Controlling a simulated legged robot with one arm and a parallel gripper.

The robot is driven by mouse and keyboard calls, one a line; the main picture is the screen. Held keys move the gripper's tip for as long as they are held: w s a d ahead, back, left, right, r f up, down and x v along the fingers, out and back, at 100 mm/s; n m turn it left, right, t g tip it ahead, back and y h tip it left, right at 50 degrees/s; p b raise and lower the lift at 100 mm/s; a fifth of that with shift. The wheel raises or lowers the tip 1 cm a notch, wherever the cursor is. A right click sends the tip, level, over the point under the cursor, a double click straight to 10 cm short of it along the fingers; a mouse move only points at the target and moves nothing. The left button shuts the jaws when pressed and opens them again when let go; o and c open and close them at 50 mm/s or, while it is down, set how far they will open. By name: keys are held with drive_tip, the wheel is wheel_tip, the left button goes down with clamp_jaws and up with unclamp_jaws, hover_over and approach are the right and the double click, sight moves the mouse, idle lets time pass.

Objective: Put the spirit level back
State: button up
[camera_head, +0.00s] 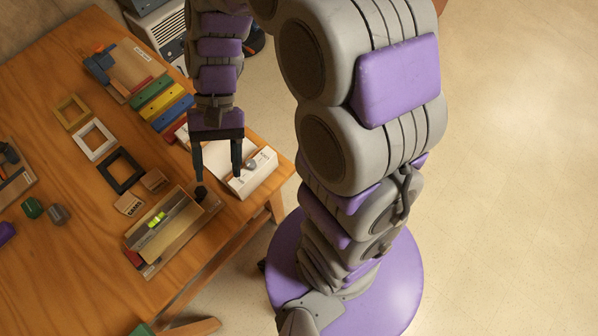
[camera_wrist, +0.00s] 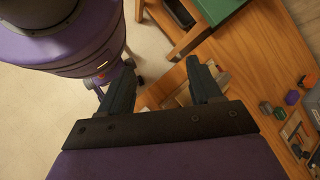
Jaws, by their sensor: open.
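The spirit level, known by its yellow-green vial (camera_head: 157,219), lies on or in a shallow wooden holder (camera_head: 152,268) near the table's front edge. I cannot tell how it is seated. My gripper (camera_head: 219,186) is open and empty, pointing down just right of and above the holder's far right end. Its left finger is close to a dark piece at that end; contact is unclear. In the wrist view both fingers of my gripper (camera_wrist: 160,88) are spread apart, with a small part of pale wood between and behind them.
A white box (camera_head: 256,176) with a grey knob stands beside my right finger. Several square frames, such as the black one (camera_head: 121,171), coloured bars (camera_head: 172,112) and small wooden blocks (camera_head: 129,204) lie behind the holder. The table's edge is close on the right.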

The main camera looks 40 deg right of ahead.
drive_tip(key=s+d+r+n+t+h, duration=0.2)
drive_tip(key=s+d+r+t+h, duration=0.1)
drive_tip(key=s+d, duration=0.7)
drive_tip(key=s+t+h, duration=0.1)
drive_tip(key=s+h, duration=0.1)
drive_tip(key=shift+s+d+t+h, duration=0.2)
drive_tip(key=shift+d+t+h, duration=0.1)
drive_tip(key=shift+t, duration=0.1)
drive_tip(key=shift+w, duration=0.1)
